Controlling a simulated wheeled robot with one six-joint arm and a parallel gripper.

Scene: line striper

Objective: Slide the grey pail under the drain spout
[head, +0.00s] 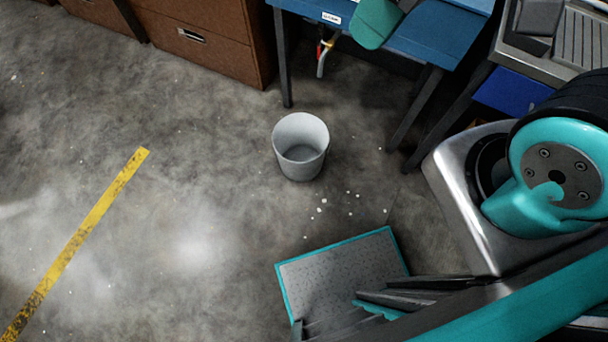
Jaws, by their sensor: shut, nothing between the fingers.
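The grey pail (300,145) stands upright on the concrete floor, with its open mouth toward me and nothing seen inside. The drain spout (321,58) is a pale pipe hanging under the blue bench, with a red and yellow valve beside it. The pail is in front of the spout and slightly left of it, with bare floor between. My gripper (366,301) seems to be the dark, slim pieces at the lower right, apart from the pail. It looks shut and empty; its tips are hard to make out among my arm's parts.
The blue bench (432,35) has dark legs on either side of the spout. A brown drawer cabinet (215,45) stands left of it. A yellow floor line (85,235) runs at left. White specks lie near the pail. The floor left of the pail is clear.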

